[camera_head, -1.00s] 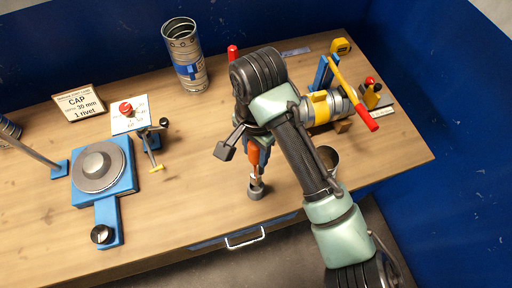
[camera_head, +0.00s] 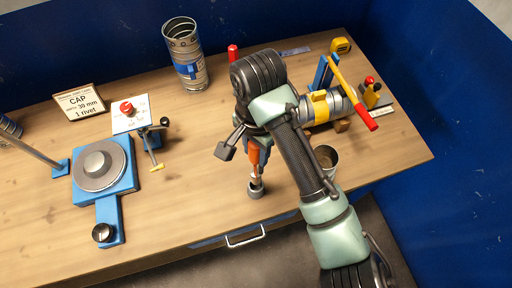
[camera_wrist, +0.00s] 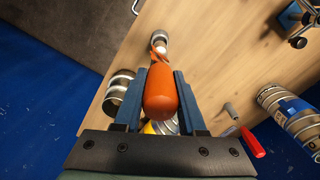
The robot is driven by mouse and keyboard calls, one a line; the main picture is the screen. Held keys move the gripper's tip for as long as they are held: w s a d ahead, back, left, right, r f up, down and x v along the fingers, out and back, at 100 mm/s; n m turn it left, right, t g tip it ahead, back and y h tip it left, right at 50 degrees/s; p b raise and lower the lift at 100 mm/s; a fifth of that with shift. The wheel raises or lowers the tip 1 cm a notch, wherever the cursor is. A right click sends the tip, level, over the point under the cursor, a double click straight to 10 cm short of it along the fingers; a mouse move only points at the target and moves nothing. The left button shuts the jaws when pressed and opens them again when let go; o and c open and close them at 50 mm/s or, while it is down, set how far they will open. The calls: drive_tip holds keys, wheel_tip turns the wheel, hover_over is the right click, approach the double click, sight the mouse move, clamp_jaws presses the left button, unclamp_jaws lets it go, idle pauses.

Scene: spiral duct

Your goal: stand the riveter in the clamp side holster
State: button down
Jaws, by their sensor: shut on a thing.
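The riveter, with an orange handle (camera_head: 254,155), is held upright between the blue fingers of my gripper (camera_head: 256,141). The orange handle (camera_wrist: 161,92) also fills the middle of the wrist view, with my gripper (camera_wrist: 160,74) shut around it. A small grey round cup (camera_head: 256,189), which looks like a holster, stands near the table's front edge just under the riveter's lower end. It shows beyond the riveter in the wrist view (camera_wrist: 160,36). I cannot tell whether the lower end is inside the cup or only above it.
A clamped duct (camera_head: 322,107) with a yellow band and red-ended lever (camera_head: 352,93) stands right of my arm. A metal cup (camera_head: 327,155) is beside my forearm. A blue turntable fixture (camera_head: 101,170) is at left, and an upright duct (camera_head: 186,58) at the back. Bare wood lies left of the riveter.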

drive_tip(key=shift+r+p, duration=0.1)
drive_tip(key=shift+p, duration=0.2)
drive_tip(key=shift+f+b, duration=2.05)
drive_tip(key=shift+f, duration=1.55)
drive_tip(key=shift+c, duration=2)
unclamp_jaws()
wheel_tip(320, 180, up, 12)
drive_tip(key=p, duration=0.5)
drive_tip(key=shift+w+d+f, duration=0.1)
drive_tip(key=shift+d+f, duration=0.05)
drive_tip(key=shift+f, duration=0.1)
drive_tip(key=shift+r, duration=0.75)
